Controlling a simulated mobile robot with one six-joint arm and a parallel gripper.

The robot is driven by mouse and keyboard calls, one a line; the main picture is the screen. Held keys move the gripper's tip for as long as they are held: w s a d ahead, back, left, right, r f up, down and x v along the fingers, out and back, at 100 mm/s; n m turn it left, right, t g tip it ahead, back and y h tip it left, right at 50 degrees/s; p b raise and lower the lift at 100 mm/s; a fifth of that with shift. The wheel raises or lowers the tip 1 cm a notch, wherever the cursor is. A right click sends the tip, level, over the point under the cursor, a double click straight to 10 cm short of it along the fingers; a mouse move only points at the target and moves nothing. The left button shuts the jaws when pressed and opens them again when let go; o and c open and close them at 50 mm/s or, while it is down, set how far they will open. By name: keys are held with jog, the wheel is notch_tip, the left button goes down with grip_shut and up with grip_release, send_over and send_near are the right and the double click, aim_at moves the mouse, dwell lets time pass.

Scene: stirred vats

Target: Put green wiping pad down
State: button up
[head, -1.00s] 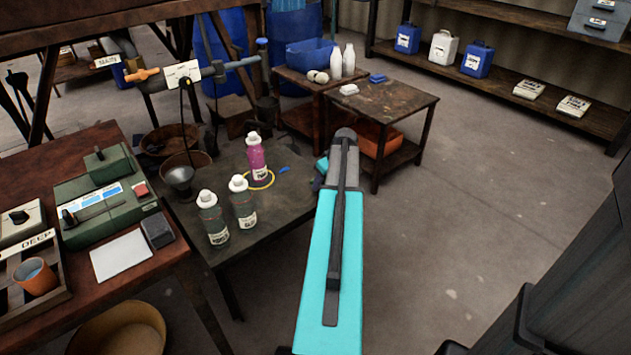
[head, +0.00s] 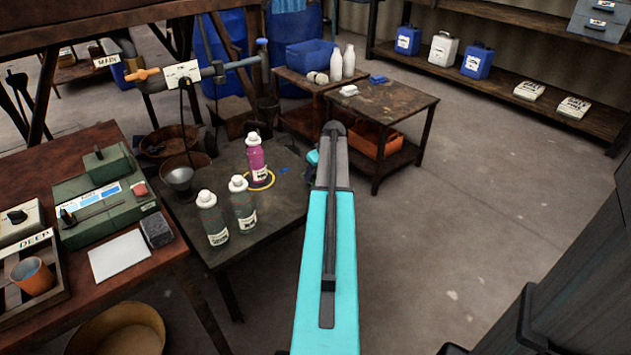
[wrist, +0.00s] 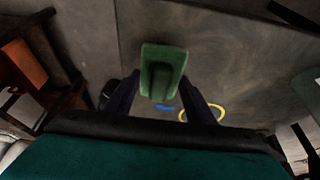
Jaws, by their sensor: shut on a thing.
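The green wiping pad (wrist: 163,62) is between the two dark fingers of my gripper (wrist: 160,82) in the wrist view. My gripper is shut on the pad, which has a raised grip along its middle. Behind the pad lies the dark worn tabletop (wrist: 235,60); I cannot tell how far above it the pad is. In the head view my arm hides the pad and most of the gripper, which is by the right edge of the low dark table (head: 265,225).
A pink bottle (head: 256,160) stands in a yellow ring (head: 270,181) near a small blue piece (head: 284,170). Two grey-green bottles (head: 212,222) (head: 243,208) stand at the table's front. A brown side table (head: 405,105) is behind. Open floor lies to the right.

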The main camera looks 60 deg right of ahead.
jog(key=shift+f+b, duration=0.35)
jog(key=shift+f, duration=1.35)
jog(key=shift+f, duration=0.1)
jog(key=o, duration=0.9)
jog(key=p+v, duration=0.1)
jog(key=v, duration=1.1)
jog(key=shift+p, duration=0.4)
